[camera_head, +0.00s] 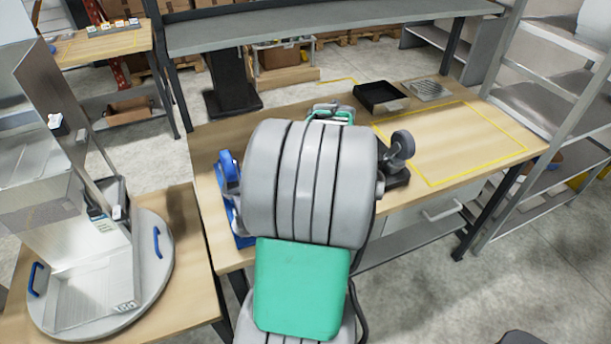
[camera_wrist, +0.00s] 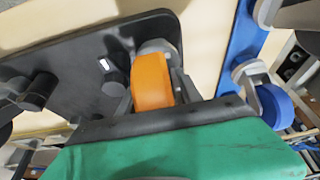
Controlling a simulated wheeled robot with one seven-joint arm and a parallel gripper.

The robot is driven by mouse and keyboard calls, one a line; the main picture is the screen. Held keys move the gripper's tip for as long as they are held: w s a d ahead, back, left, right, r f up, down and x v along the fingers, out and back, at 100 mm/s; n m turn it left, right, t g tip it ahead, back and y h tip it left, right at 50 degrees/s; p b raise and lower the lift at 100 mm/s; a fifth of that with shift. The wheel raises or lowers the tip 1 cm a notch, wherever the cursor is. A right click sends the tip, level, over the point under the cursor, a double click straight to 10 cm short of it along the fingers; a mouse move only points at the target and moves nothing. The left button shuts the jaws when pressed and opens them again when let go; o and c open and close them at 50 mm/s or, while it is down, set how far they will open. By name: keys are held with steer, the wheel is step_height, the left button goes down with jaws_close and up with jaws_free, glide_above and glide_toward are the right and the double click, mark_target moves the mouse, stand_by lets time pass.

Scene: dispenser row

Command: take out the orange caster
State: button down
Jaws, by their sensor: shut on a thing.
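The orange caster (camera_wrist: 152,80) shows in the wrist view, with an orange wheel and a grey metal fork. It is just ahead of my gripper (camera_wrist: 155,97), between its short fingers, which are shut on it. The caster overlaps the edge of a black tray (camera_wrist: 75,55); I cannot tell whether it still touches the tray. In the head view my arm hides the orange caster and the fingertips.
A blue caster (camera_wrist: 275,105) stands by a blue tray (camera_wrist: 245,45) on the right in the wrist view. A grey caster (camera_head: 402,146) stands right of my arm. A yellow-outlined area (camera_head: 450,145) on the table is clear. A black bin (camera_head: 380,97) is behind.

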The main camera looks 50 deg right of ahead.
steer(key=shift+r, duration=0.15)
steer(key=shift+r+p, duration=1.25)
steer(key=shift+r, duration=0.75)
steer(key=shift+r+p, duration=1.4)
steer(key=shift+r, duration=1.15)
